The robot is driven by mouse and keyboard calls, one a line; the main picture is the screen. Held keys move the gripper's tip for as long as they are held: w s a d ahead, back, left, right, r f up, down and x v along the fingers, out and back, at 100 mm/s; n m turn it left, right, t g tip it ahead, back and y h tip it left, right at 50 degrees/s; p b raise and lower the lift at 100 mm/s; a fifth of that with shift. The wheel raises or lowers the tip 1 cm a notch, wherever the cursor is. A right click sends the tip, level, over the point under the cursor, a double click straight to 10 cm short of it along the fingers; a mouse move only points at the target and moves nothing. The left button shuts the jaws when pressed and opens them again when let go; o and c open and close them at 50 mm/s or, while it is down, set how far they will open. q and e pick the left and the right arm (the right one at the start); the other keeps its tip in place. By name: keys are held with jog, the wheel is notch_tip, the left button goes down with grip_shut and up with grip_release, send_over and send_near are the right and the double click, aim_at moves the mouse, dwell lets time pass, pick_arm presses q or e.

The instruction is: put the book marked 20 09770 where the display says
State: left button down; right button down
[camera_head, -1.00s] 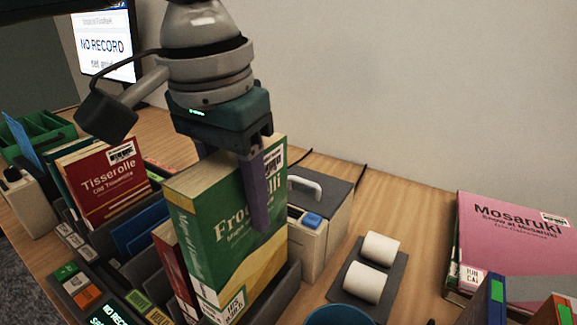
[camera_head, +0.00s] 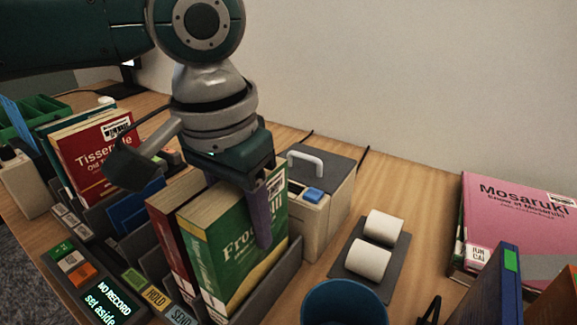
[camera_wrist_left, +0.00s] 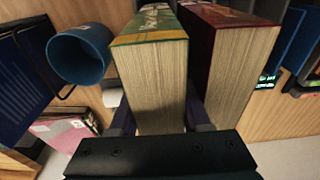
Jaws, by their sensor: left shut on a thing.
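My left gripper (camera_head: 240,215) is shut on a green and yellow book (camera_head: 235,250) titled "Fro…lli". The book is upright, its lower part inside a slot of the grey rack (camera_head: 280,279), beside a dark red book (camera_head: 172,234). In the left wrist view the fingers flank the green book's pale page block (camera_wrist_left: 156,88), and the red book (camera_wrist_left: 238,62) stands just right of it. A small display (camera_head: 108,302) reads "NO RECORD set aside". Labels on the rack front include "HOLD" (camera_head: 155,298) and "SEND" (camera_head: 181,316). The number 20 09770 is not legible on any book.
A grey box with a handle and blue button (camera_head: 313,196) stands just behind the rack. White rollers (camera_head: 369,259), a blue cup (camera_head: 343,304) and pink books (camera_head: 515,225) are to the right. A red book, "Tisserolle" (camera_head: 95,155), and a green crate (camera_head: 40,125) are left.

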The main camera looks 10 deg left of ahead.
aim_at(232, 189)
pick_arm(q)
jog(key=shift+f, duration=0.45)
jog(key=shift+c, duration=1.4)
grip_release()
jog(key=shift+f, duration=0.1)
jog(key=r, duration=0.3)
jog(key=r+p, duration=0.1)
jog(key=r, duration=0.2)
jog(key=s+r+p, duration=0.1)
jog(key=r, duration=0.3)
jog(key=shift+a, duration=0.2)
jog(key=shift+s, duration=0.1)
